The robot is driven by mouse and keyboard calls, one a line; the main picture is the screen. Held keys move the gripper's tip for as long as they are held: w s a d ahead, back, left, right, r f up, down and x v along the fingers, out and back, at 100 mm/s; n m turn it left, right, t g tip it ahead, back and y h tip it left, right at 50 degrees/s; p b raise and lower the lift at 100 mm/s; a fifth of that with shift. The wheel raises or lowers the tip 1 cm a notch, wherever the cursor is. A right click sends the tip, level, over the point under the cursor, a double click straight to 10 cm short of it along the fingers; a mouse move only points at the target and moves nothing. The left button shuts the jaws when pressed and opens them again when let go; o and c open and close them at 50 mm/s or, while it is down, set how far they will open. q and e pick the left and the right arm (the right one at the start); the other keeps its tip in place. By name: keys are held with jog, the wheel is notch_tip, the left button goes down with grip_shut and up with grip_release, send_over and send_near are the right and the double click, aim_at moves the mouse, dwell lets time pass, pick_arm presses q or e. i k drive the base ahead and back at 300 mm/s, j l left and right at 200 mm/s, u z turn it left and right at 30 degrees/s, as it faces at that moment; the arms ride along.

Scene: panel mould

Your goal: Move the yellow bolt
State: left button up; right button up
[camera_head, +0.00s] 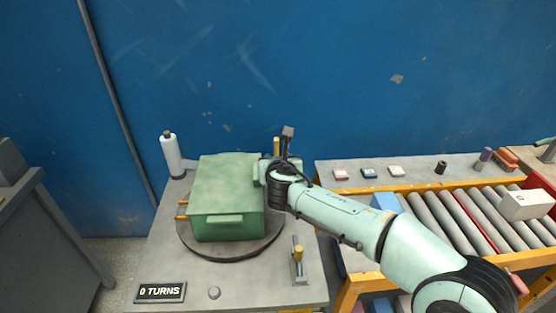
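Several yellow rod-like parts show, and I cannot tell for sure which is the bolt. One yellow piece (298,253) stands upright in a small grey bracket at the right front of the table. A yellow rod (277,147) stands upright behind my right wrist. Two yellow pins (182,210) stick out of the left side of the green mould box (225,185). My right gripper (263,172) is at the box's right side, near its upper edge. Its fingers are mostly hidden by the wrist, so its opening and any contact are unclear. My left gripper is out of view.
The box sits on a dark round turntable (212,253). A white bottle (171,153) stands at the table's back left. A "0 TURNS" sign (160,292) and a grey knob (214,293) are at the front. A roller conveyor (462,222) is at the right, beyond my arm.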

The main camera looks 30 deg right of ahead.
aim_at(298, 249)
jog(key=k+j, duration=0.75)
jog(key=k, duration=0.1)
